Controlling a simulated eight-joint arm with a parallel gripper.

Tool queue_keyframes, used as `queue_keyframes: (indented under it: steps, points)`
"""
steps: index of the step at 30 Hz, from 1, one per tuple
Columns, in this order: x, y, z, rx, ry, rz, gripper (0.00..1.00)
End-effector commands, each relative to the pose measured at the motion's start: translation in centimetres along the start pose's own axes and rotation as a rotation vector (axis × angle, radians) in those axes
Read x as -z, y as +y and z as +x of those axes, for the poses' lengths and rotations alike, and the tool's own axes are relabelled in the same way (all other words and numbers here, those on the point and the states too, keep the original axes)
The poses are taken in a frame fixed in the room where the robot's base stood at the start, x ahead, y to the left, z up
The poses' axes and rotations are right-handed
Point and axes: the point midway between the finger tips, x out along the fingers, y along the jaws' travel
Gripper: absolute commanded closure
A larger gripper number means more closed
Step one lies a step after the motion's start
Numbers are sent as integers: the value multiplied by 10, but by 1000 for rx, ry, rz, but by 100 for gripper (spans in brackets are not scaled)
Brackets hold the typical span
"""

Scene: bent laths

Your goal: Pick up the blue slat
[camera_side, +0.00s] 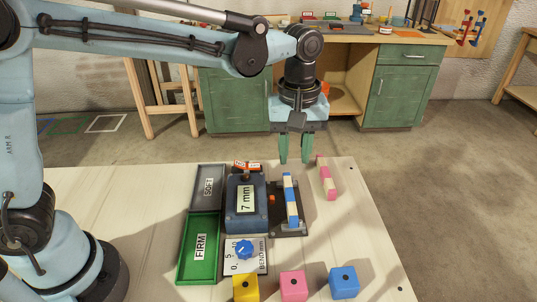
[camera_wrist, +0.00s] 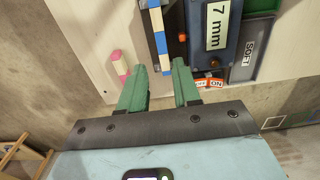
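The blue slat (camera_side: 291,200), banded blue and cream, lies lengthwise on a dark fixture plate just right of the block marked 7 mm. It also shows at the top of the wrist view (camera_wrist: 158,35), in line with the gap between my fingers. My gripper (camera_side: 296,155) points down with two green fingers apart and nothing between them. It hangs above the slat's far end and appears not to touch it. In the wrist view the open fingertips (camera_wrist: 159,68) show just below the slat's end.
The dark blue 7 mm block (camera_side: 245,215) stands close left of the slat. A pink slat (camera_side: 326,178) lies to its right. The grey SOFT tray (camera_side: 207,170) and green FIRM tray (camera_side: 181,262) are left. Yellow (camera_side: 245,289), pink (camera_side: 293,286) and blue (camera_side: 344,283) cubes line the front.

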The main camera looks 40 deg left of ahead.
Motion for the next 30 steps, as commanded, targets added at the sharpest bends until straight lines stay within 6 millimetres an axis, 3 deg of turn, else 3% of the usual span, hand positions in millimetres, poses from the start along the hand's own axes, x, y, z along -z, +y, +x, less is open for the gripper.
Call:
queue_keyframes:
  steps: [9, 19, 30]
  points:
    - [0, 0, 47, -1, 0, 1, 68]
    - [0, 0, 70, -2, 1, 2, 68]
    - [-2, -1, 113, -3, 0, 2, 68]
